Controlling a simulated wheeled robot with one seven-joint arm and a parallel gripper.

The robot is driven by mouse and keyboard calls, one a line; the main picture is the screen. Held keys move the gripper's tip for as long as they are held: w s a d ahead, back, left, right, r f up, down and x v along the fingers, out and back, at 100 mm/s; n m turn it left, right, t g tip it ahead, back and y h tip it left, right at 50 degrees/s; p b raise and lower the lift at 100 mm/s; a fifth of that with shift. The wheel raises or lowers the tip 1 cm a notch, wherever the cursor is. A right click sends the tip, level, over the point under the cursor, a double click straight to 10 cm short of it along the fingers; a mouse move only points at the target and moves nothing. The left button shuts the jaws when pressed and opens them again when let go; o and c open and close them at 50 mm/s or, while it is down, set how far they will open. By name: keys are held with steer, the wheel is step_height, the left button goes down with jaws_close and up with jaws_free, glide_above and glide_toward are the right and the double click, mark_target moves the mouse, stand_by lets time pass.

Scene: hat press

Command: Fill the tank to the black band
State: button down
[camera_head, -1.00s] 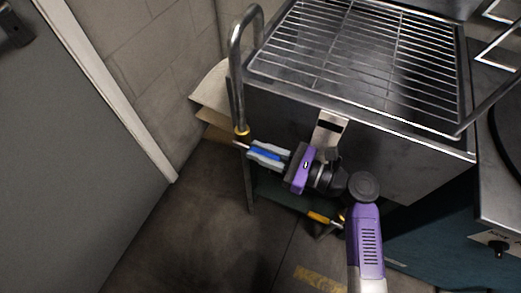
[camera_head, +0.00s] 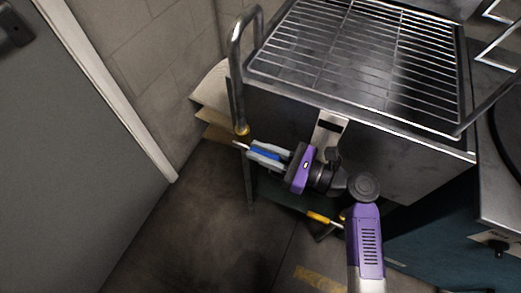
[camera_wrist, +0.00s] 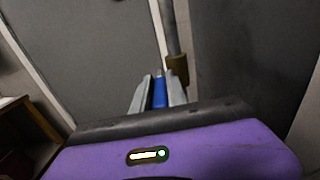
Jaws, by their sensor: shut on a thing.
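The tank (camera_head: 300,112) is a steel box with a wire rack over its top. A bent steel pipe (camera_head: 236,85) rises at its left corner and carries a brass fitting (camera_head: 241,130), also in the wrist view (camera_wrist: 177,68). My gripper (camera_head: 252,153) is shut on a blue handle (camera_head: 264,153), just below and right of that fitting. The blue handle also shows between the fingers in the wrist view (camera_wrist: 159,92). A pale plate with a black mark (camera_head: 329,126) is on the tank's front. I cannot make out a water level under the rack.
A yellow-orange handle (camera_head: 319,217) lies low below the tank, close to my arm. A grey door (camera_head: 75,160) is at the left and a block wall (camera_head: 165,70) behind it. Tan boards (camera_head: 210,95) lean beside the tank. The floor at lower left is clear.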

mark_target(259, 151)
steer(key=shift+r+p, duration=0.15)
steer(key=shift+p, duration=0.2)
steer(key=r+h+p, duration=0.1)
steer(key=p, duration=0.4)
steer(key=shift+r, duration=0.2)
steer(key=h+p, duration=0.1)
steer(key=p, duration=0.3)
steer(key=r+g+h+p, duration=0.1)
steer(key=p, duration=0.3)
steer(key=shift+w+a+r, duration=0.1)
steer(key=shift+a+r, duration=0.05)
steer(key=shift+a, duration=0.1)
steer(key=h+p, duration=0.1)
steer(key=p, duration=0.2)
steer(key=h+p, duration=0.1)
steer(key=p, duration=0.2)
steer(key=shift+a+r+g+p, duration=0.25)
steer(key=shift+r+g+p, duration=0.1)
steer(key=shift+r+g, duration=0.05)
steer(key=h+p, duration=0.1)
steer(key=p, duration=0.3)
steer(key=shift+w+a+r+g, duration=0.1)
steer(key=shift+w+a+g, duration=0.1)
steer(key=shift+g, duration=0.1)
steer(key=shift+h+p, duration=0.3)
steer(key=shift+a+h+p, duration=0.1)
steer(key=shift+h+p, duration=0.2)
steer(key=shift+p, duration=0.15)
steer(key=c, duration=1.3)
jaws_free()
